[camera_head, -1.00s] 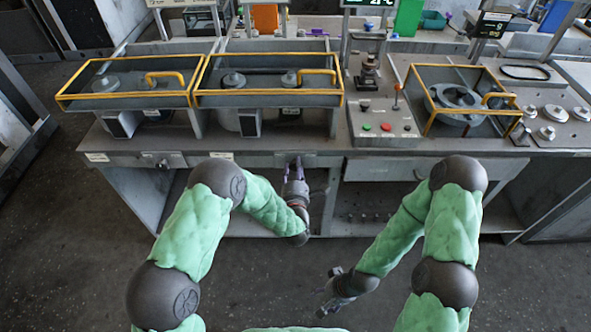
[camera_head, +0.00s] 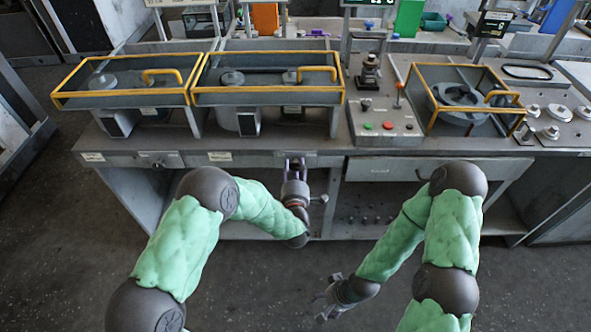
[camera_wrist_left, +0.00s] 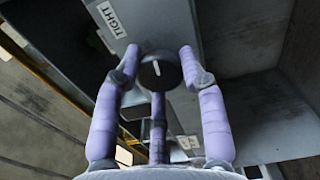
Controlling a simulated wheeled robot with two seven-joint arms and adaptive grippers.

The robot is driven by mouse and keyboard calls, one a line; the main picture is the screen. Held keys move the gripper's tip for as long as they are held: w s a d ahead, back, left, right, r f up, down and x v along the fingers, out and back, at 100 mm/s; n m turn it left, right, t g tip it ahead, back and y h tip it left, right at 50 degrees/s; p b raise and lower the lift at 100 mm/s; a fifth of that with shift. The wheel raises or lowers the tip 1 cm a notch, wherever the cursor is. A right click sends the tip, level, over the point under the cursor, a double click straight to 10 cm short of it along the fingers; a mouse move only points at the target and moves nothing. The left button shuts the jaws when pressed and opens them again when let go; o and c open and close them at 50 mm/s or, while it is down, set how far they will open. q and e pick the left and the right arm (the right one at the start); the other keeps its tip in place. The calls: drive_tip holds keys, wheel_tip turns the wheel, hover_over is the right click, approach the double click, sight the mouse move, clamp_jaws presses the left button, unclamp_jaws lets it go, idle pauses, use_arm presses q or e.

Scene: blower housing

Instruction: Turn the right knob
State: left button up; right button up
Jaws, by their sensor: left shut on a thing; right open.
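The right knob (camera_wrist_left: 160,73) is round and dark with a short white mark on its face. In the left wrist view it sits between the fingertips of my left gripper (camera_wrist_left: 159,54), which is shut on it. In the head view my left gripper (camera_head: 296,163) is at the bench's front panel, and the right knob is hidden there. Another knob (camera_head: 159,164) shows on the front panel further left. My right gripper (camera_head: 333,298) is open and empty, low over the floor in front of the bench.
Yellow-framed trays (camera_head: 268,96) and a control panel (camera_head: 386,126) with red and green buttons stand on the bench (camera_head: 270,145). Open shelf space lies below, and the floor in front is clear.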

use_arm(q)
drive_tip(key=shift+a+f, duration=0.1)
drive_tip(key=shift+a, duration=0.05)
drive_tip(key=o, duration=1.2)
drive_tip(key=shift+c, duration=0.2)
drive_tip(key=s, duration=1.2)
